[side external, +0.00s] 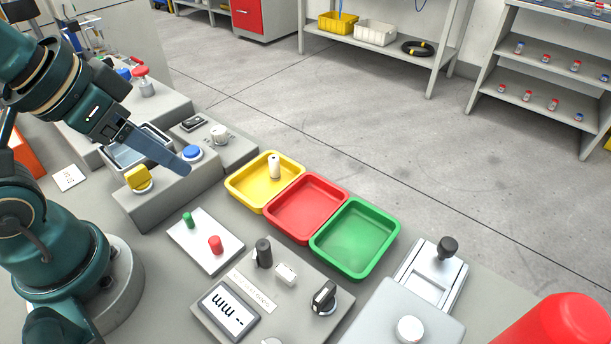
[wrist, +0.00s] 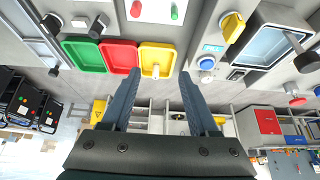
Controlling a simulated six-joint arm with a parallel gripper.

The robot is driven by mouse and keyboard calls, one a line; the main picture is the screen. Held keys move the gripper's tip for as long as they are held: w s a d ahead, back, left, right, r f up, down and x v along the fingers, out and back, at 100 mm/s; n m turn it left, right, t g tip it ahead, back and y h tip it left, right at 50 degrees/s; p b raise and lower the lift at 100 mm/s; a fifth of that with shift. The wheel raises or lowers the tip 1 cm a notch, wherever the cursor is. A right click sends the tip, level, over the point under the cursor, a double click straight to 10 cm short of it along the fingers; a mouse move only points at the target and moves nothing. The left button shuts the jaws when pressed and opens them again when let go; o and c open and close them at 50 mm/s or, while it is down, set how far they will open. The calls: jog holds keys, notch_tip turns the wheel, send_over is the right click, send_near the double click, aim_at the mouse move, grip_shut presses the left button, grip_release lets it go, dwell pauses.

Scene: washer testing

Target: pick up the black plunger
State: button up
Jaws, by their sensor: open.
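A short black cylinder (side external: 264,252) stands upright on the grey panel with the digital display, beside a small white block. It looks most like the plunger, but other black knobs also show.
A black rotary knob (side external: 324,297) and a black-topped handle (side external: 447,246) stand to the right. A white plate (side external: 200,240) bears green and red pegs.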

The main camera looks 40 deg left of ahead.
dwell(0.4)
jog(key=m+g, duration=0.6)
jog(key=m, duration=2.3)
send_over(262, 245)
notch_tip(262, 245, down, 6)
jog(key=shift+w+r, duration=0.1)
jog(key=shift+w, duration=0.05)
jog(key=shift+f, duration=2.55)
